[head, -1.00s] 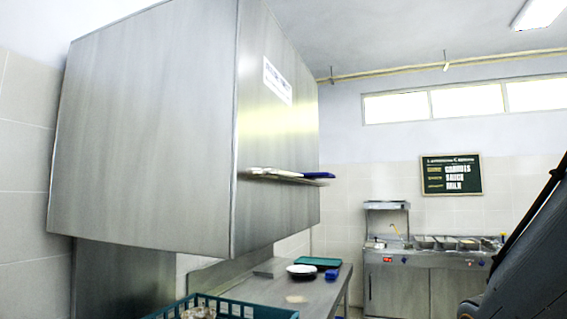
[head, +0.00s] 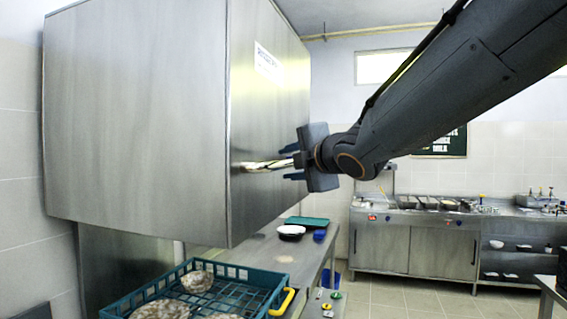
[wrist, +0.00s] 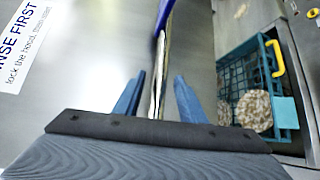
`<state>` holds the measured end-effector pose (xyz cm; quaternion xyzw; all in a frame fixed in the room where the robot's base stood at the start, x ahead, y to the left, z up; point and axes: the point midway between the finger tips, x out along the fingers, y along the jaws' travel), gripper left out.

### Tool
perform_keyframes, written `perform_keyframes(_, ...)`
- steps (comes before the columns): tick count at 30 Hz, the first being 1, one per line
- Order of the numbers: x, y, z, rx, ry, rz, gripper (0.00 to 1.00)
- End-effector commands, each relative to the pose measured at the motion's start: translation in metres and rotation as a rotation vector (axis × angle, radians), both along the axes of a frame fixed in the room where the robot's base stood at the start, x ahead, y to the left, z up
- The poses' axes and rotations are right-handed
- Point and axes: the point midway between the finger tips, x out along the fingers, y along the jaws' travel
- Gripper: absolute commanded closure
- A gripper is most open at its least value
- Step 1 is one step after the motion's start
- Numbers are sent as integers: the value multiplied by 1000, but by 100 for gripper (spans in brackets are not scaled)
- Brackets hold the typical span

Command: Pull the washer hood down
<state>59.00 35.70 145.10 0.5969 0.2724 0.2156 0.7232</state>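The washer hood (head: 135,120) is a large brushed-steel box, raised above the counter in the head view. Its bar handle (head: 255,166) sticks out from the lower part of the front face. My gripper (head: 286,163) is at the handle's right part, with one finger above the bar and one below. In the wrist view the handle (wrist: 158,60) runs between the two spread blue-grey fingers of my gripper (wrist: 158,98), with gaps on both sides. A blue part of the handle shows near the top. The fingers' contact with the bar is not visible.
A teal basket (head: 180,271) with speckled dishes and a yellow handle (head: 282,302) sits below the hood. Behind it, a steel counter (head: 262,258) holds a white bowl (head: 291,232) and a green tray (head: 307,221). A serving station (head: 400,245) stands against the far wall.

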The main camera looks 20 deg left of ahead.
Motion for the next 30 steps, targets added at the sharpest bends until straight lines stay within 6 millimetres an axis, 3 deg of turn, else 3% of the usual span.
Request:
perform_keyframes(9, 27, 22, -5, -1, 2, -1, 63)
perform_keyframes(21, 31, 25, -6, 0, 1, -2, 63)
perform_keyframes(27, 31, 25, -6, 0, 1, -2, 97)
perform_keyframes(30, 31, 25, -6, 0, 1, -2, 100)
